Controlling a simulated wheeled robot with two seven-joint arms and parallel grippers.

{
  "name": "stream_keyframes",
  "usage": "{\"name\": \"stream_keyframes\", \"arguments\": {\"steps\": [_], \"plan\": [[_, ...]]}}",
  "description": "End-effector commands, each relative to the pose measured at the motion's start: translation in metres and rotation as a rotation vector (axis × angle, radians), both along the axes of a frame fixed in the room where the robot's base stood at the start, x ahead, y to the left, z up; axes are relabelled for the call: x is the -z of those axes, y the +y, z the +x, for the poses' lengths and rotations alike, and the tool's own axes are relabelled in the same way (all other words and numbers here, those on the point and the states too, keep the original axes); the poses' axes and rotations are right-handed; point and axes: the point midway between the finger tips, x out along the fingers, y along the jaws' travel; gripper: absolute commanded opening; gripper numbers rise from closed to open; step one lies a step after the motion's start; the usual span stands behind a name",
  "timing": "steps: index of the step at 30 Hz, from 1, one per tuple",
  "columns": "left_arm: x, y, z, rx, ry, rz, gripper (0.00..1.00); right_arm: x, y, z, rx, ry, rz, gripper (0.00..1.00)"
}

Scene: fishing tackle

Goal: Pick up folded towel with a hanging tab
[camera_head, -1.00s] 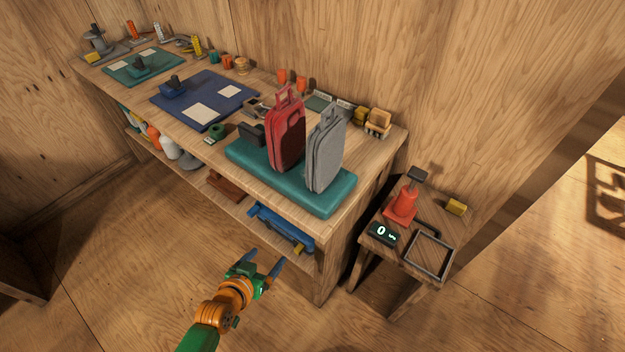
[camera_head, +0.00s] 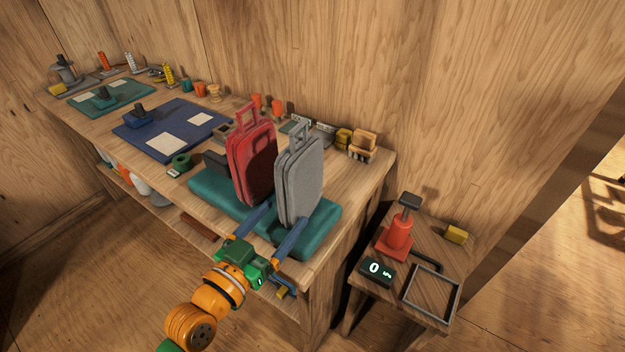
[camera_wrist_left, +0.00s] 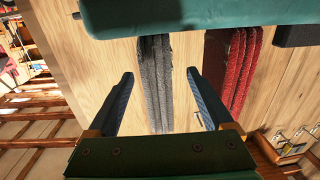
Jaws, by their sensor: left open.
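No flat-lying towel shows clearly. Two upright, layered pieces, shaped like small suitcases with a loop on top, stand on a teal pad (camera_head: 318,240) at the table's front edge. One is grey (camera_head: 300,180) and one is red (camera_head: 252,165). The wrist view shows the soft, folded-looking edges of the grey piece (camera_wrist_left: 157,70) and red piece (camera_wrist_left: 240,70). My left gripper (camera_head: 287,214) is open and empty, its blue fingers in front of the grey piece, roughly one to each side. Whether they touch it I cannot tell. My right gripper is out of view.
A navy mat (camera_head: 150,130) and a green mat (camera_head: 95,100) lie further left on the wooden table. A small side table (camera_head: 445,255) at right holds a red jack-like device (camera_head: 397,238), a display (camera_head: 377,270) and a frame. A wall closes the back.

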Motion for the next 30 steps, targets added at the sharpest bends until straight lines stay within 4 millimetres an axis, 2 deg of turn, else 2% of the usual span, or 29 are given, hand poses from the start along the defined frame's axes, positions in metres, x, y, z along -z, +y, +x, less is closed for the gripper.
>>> {"name": "stream_keyframes", "arguments": {"steps": [5,12,15,22,23,30], "plan": [[-0.005,-0.006,0.006,0.006,-0.015,-0.006,0.85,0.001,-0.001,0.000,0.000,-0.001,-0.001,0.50],[-0.013,-0.032,0.042,0.008,-0.014,-0.008,0.85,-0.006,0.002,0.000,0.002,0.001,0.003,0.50],[-0.009,-0.039,0.054,0.006,-0.013,-0.004,0.85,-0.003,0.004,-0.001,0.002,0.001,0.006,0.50],[-0.009,-0.041,0.058,0.006,-0.012,-0.003,0.85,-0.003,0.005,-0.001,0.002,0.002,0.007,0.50],[-0.009,-0.041,0.058,0.006,-0.012,-0.003,0.82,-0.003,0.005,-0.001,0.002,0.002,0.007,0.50],[-0.009,-0.041,0.058,0.006,-0.012,-0.003,0.17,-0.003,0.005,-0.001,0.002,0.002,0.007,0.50]]}}
